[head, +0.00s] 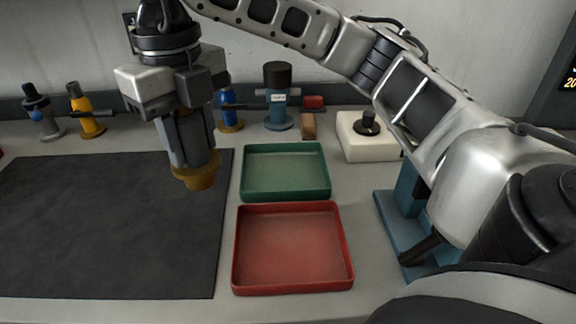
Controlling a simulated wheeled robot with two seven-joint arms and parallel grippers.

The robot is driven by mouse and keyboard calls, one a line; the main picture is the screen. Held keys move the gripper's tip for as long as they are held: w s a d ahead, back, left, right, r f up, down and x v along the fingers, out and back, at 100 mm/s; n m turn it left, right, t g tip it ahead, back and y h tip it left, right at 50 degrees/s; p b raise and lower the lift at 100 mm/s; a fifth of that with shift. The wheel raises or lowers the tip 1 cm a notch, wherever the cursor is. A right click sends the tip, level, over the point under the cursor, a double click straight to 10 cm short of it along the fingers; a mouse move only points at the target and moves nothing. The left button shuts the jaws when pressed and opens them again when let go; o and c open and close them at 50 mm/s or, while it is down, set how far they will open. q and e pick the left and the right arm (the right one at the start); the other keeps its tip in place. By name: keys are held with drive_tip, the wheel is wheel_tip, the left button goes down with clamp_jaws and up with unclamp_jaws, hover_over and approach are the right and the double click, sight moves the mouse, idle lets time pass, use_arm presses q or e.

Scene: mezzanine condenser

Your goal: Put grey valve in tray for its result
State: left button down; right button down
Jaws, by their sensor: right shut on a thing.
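My right gripper (194,166) points down, shut on the grey valve, and holds it above the right part of the dark mat. The valve's brass-coloured base (199,179) shows below the fingers, which hide most of its body. The green tray (327,192) and the red tray (348,278) are both empty. They lie to the right of the gripper, green behind red. My left gripper is not in view.
A dark mat (100,225) covers the left bench. Behind stand a grey-and-blue fitting (43,115), a yellow valve (84,112), a blue valve (229,112) and a black-topped teal device (278,105). A white block with a black knob (352,146) stands right. A display (570,78) is cut off.

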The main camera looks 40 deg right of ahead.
drive_tip(key=w+d+f, duration=0.2)
drive_tip(key=d+f, duration=0.1)
drive_tip(key=d, duration=0.5)
drive_tip(key=w+d+f, duration=0.2)
drive_tip(key=d+f, duration=0.2)
drive_tip(key=d, duration=0.3)
drive_tip(key=shift+m, duration=0.3)
drive_tip(key=d+f, duration=0.1)
drive_tip(key=f, duration=0.1)
drive_tip(key=d+f, duration=0.2)
drive_tip(key=f, duration=0.1)
drive_tip(key=d+f, duration=0.2)
drive_tip(key=f, duration=0.1)
drive_tip(key=shift+p, duration=0.3)
drive_tip(key=shift+w+f, duration=0.1)
drive_tip(key=shift+f, duration=0.05)
drive_tip(key=shift+f, duration=0.1)
drive_tip(key=shift+f, duration=0.15)
drive_tip(key=c, duration=1)
unclamp_jaws()
drive_tip(key=shift+o, duration=0.4)
